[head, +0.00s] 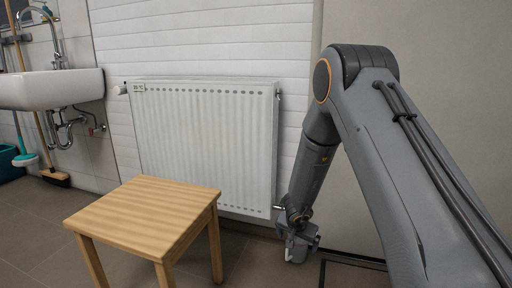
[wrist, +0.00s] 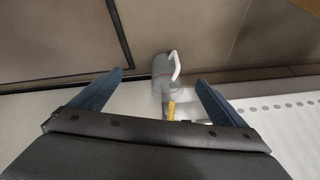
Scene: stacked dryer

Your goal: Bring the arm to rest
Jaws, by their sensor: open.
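My arm comes in from the right in the head view, bends at a high elbow and hangs down. My gripper (head: 300,238) is low, close to the right lower corner of the white radiator (head: 205,145). The wrist view shows my gripper (wrist: 160,79) with its two blue fingers spread wide. A grey fitting with a white handle (wrist: 162,68) shows between and beyond the fingertips, with a yellow part below it. I see no finger closed on it; whether a finger touches it I cannot tell.
A wooden stool (head: 145,212) stands in front of the radiator, left of my gripper. A white sink (head: 52,89) hangs on the left wall, with a broom (head: 55,178) and a teal bucket (head: 10,163) nearby. Bare floor lies around the stool.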

